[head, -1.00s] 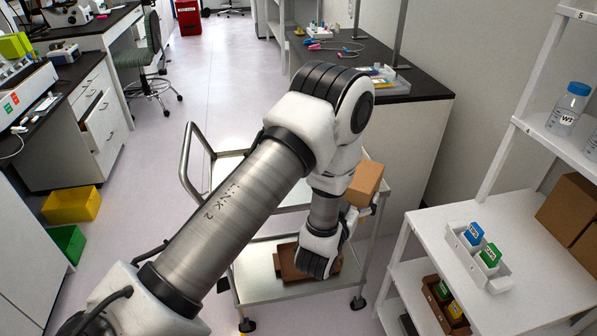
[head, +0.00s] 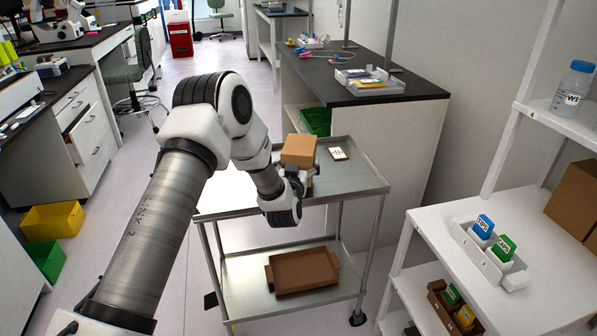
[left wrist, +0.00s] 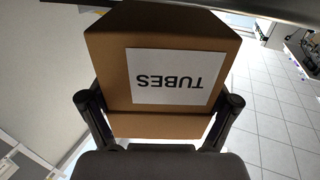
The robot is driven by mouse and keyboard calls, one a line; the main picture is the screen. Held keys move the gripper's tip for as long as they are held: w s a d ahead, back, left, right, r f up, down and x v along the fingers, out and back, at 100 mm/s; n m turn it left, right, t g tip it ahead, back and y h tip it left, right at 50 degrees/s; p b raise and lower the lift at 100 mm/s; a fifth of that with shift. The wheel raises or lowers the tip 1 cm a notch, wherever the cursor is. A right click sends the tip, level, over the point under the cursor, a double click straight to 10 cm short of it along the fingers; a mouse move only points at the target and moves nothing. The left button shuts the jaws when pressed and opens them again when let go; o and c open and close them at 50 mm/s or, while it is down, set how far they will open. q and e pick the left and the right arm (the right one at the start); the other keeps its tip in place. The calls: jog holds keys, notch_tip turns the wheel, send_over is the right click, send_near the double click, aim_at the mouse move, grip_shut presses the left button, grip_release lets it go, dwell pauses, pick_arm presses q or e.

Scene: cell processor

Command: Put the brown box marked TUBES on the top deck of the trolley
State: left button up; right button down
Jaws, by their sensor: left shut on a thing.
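The brown box marked TUBES (head: 299,150) is in my left gripper (head: 296,178), over the top deck of the trolley (head: 352,190) in the head view. My left gripper is shut on it, with one finger at each side. In the left wrist view the box (left wrist: 165,65) fills the middle, its white TUBES label upside down, between the two fingers (left wrist: 160,115). A dark edge meets the box at the top of that view. I cannot tell whether the box touches the deck. My arm hides part of the deck's left side. My right gripper is not in view.
A small white card-like item (head: 339,154) lies on the top deck, right of the box. A brown tray (head: 303,271) is on the lower deck. A white shelf rack (head: 450,262) stands at the right, and a dark-topped bench (head: 420,86) behind the trolley.

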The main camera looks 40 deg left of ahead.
pick_arm(q)
jog(key=shift+w+a, duration=0.15)
jog(key=shift+w, duration=0.1)
notch_tip(320, 180, down, 4)
jog(key=shift+w+r, duration=0.1)
jog(key=shift+r, duration=0.1)
jog(key=shift+f, duration=0.15)
jog(key=o, duration=1.4)
jog(key=shift+o, duration=0.2)
